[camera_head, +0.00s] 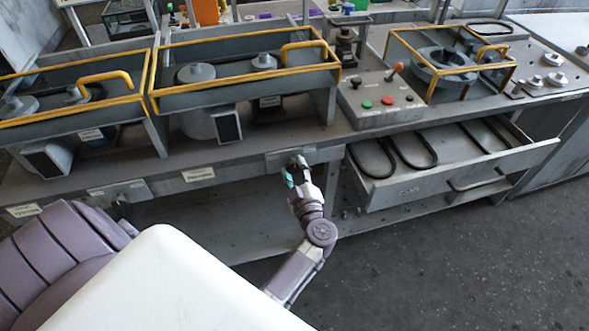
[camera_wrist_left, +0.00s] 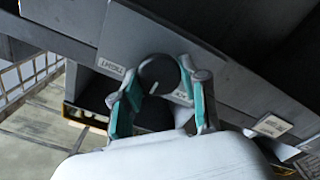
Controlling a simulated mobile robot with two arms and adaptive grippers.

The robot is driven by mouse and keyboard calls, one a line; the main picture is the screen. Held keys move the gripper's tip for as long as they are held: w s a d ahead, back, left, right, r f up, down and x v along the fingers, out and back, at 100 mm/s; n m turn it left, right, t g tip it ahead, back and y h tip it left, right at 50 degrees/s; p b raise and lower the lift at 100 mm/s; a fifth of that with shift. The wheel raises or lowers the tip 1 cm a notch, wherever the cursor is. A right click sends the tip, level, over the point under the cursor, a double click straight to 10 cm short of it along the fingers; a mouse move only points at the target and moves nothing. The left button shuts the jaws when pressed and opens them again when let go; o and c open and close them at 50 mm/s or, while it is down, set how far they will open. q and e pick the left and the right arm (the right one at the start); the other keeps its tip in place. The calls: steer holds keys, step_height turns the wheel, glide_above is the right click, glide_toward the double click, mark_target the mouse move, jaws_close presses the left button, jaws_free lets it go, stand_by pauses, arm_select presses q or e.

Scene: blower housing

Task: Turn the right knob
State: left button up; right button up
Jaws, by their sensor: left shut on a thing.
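The right knob (camera_wrist_left: 158,73) is black and round with a white pointer line. It sits on a small grey panel (camera_head: 278,160) on the front edge of the workbench. My left gripper (camera_head: 297,171) is at this panel and hides most of the knob in the head view. In the left wrist view, the gripper's teal-padded fingers (camera_wrist_left: 160,98) are shut on the knob, one on each side. Another knob (camera_head: 121,198) sits on a similar panel (camera_head: 105,190) further left, with no gripper near it. My right gripper is not in view.
An open drawer (camera_head: 450,175) with black belts sticks out just right of my left gripper. A control box (camera_head: 380,102) and yellow-railed housings (camera_head: 245,70) stand on the bench. Below the bench is a shelf (camera_head: 215,225). The floor (camera_head: 450,270) at lower right is clear.

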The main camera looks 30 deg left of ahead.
arm_select(q)
steer(key=shift+f, duration=0.1)
steer(key=o, duration=1.1)
steer(key=shift+o, duration=0.2)
